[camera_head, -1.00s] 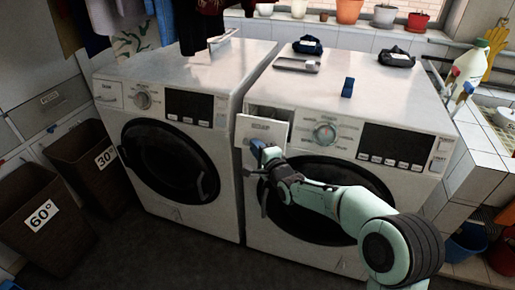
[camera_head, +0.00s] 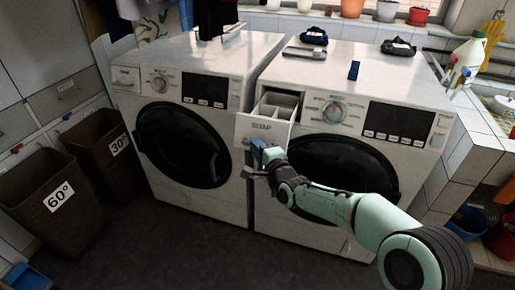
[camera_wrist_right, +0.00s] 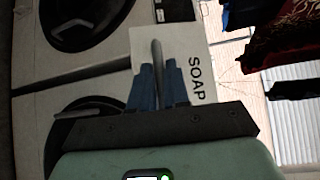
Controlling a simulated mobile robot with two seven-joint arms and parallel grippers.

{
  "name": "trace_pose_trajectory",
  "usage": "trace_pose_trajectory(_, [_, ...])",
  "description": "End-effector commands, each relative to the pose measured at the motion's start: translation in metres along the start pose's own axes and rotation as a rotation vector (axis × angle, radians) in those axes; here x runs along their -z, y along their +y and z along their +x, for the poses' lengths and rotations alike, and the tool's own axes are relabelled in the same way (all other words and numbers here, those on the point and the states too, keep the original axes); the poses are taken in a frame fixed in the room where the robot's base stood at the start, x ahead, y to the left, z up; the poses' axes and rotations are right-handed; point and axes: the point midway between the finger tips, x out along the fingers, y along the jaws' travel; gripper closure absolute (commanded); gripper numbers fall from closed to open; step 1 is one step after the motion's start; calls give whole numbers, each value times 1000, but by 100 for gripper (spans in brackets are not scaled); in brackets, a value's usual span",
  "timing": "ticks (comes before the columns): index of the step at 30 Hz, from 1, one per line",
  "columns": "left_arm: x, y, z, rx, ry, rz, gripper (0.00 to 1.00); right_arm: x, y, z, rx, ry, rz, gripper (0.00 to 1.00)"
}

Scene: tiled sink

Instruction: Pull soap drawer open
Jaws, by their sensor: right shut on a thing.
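The soap drawer (camera_head: 264,128) is a white drawer marked "SOAP" at the upper left of the right-hand washing machine (camera_head: 345,125). It stands pulled out, and its inner compartments show from above in the head view. My right gripper (camera_head: 257,152) is at the lower part of the drawer front, with blue fingers shut on the drawer's handle. In the right wrist view, the gripper (camera_wrist_right: 158,82) has its fingers on both sides of the grey bar-shaped handle (camera_wrist_right: 157,55), beside the word "SOAP" on the drawer front (camera_wrist_right: 195,60). My left gripper is not in view.
A second washing machine (camera_head: 205,75) stands to the left. Brown baskets marked 60° (camera_head: 45,210) and 30° (camera_head: 103,150) stand further left. A small blue block (camera_head: 354,70) and a grey tray (camera_head: 305,53) lie on the right machine's top. The floor in front is clear.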

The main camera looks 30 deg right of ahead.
Motion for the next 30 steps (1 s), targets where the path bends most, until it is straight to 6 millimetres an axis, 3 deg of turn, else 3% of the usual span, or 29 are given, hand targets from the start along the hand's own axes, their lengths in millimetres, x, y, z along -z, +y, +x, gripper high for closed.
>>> trace_pose_trajectory(12, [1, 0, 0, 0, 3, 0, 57, 0, 0, -1, 1, 1, 1, 100])
trace_pose_trajectory(13, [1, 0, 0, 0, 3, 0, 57, 0, 0, -1, 1, 1, 1, 78])
trace_pose_trajectory(15, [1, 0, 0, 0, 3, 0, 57, 0, 0, -1, 1, 1, 1, 62])
trace_pose_trajectory(25, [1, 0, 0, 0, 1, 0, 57, 0, 0, -3, 0, 1, 0, 62])
trace_pose_trajectory(30, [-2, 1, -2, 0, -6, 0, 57, 0, -1, -25, 1, 1, -1, 62])
